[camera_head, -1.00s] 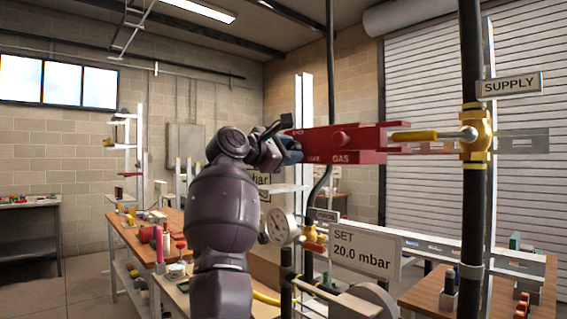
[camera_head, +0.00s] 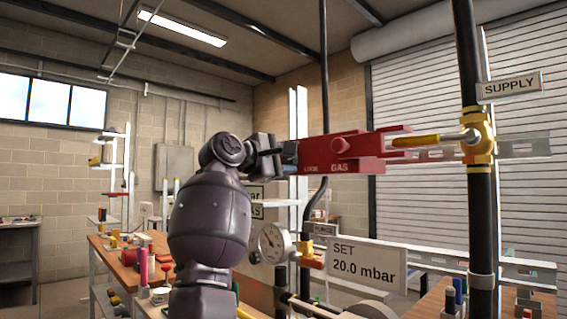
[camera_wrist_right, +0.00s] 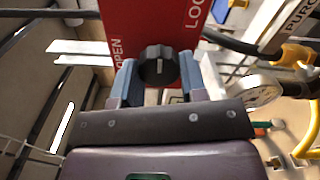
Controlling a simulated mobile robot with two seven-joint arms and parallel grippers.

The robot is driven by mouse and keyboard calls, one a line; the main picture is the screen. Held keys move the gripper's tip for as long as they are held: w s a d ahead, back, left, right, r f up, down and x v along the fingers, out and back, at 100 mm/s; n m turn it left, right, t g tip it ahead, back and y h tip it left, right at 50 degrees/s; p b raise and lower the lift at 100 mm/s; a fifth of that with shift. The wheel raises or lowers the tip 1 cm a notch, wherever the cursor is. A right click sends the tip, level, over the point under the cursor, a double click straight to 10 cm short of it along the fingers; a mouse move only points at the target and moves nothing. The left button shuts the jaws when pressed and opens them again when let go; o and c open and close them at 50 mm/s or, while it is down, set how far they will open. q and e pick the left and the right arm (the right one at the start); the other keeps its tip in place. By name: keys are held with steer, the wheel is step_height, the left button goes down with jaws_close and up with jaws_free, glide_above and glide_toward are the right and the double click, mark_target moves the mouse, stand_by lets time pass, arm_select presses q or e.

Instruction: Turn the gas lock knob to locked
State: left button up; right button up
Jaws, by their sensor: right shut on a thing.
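The gas lock knob (camera_wrist_right: 158,65) is a dark ribbed dial with a pale pointer line on the red box (camera_wrist_right: 120,18). In the right wrist view the word OPEN is to its left and LOCK to its right; the pointer stands roughly upright between them. My right gripper (camera_wrist_right: 160,82) has one finger on each side of the knob and is shut on it. In the head view my right gripper (camera_head: 284,156) is at the left end of the red box (camera_head: 350,153), and the knob is hidden there. My left gripper is not in view.
A yellow valve handle (camera_head: 418,141) and a SUPPLY sign (camera_head: 509,86) are at the right on a black pipe (camera_head: 482,215). A gauge (camera_head: 271,243) and a SET 20.0 mbar sign (camera_head: 364,265) are below. Cluttered benches (camera_head: 125,262) stand behind.

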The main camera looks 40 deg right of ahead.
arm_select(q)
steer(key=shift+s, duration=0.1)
arm_select(e)
steer(key=o, duration=0.9)
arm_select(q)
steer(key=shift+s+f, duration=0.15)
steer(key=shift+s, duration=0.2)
arm_select(e)
steer(key=shift+a, duration=0.15)
steer(key=shift+s+a, duration=0.2)
steer(key=shift+a, duration=2.45)
steer(key=shift+s+a, duration=0.2)
steer(key=shift+a, duration=2.4)
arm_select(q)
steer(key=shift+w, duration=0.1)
